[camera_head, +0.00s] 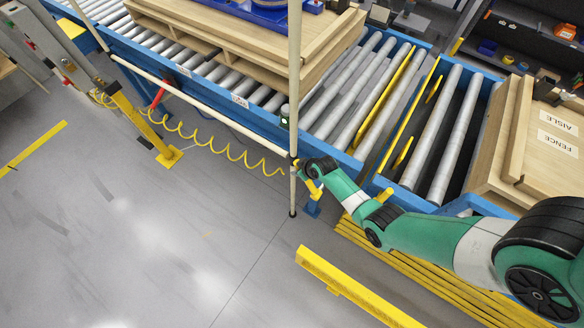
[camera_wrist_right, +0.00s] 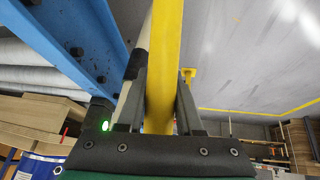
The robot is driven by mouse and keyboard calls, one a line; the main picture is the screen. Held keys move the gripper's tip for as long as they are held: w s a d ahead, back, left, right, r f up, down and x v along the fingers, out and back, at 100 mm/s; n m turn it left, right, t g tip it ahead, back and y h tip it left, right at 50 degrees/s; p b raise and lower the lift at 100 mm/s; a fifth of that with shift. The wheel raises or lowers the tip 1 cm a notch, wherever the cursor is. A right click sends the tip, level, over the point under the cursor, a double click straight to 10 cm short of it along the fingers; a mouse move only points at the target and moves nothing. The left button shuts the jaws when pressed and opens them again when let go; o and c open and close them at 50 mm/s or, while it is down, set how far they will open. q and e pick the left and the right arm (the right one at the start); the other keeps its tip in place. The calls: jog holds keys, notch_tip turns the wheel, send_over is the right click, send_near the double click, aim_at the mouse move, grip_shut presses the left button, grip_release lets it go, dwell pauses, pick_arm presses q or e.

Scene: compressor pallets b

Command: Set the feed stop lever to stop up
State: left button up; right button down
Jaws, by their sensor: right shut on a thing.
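My right gripper (camera_head: 303,172) is beside the front rail of the blue conveyor, near a thin cream post. In the right wrist view its two dark fingers (camera_wrist_right: 160,100) are shut on a yellow bar, which appears to be the feed stop lever (camera_wrist_right: 166,45). The bar runs up out of that view between the fingers. In the head view a short yellow piece (camera_head: 315,189) shows just below the gripper; the rest of the lever is hidden by the gripper and post. I cannot read any stop marking. My left gripper is not in view.
The cream post (camera_head: 294,60) stands close to my right gripper. A coiled yellow hose (camera_head: 215,147) hangs along the conveyor (camera_head: 230,98). Wooden pallets rest on the rollers. A yellow floor barrier (camera_head: 350,287) lies in front.

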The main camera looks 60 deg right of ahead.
jog(key=shift+s+f, duration=0.1)
jog(key=shift+f, duration=0.05)
jog(key=c, duration=0.6)
grip_release()
jog(key=p+v, duration=0.8)
jog(key=v, duration=0.3)
jog(key=shift+r+p, duration=0.35)
jog(key=shift+r, duration=0.05)
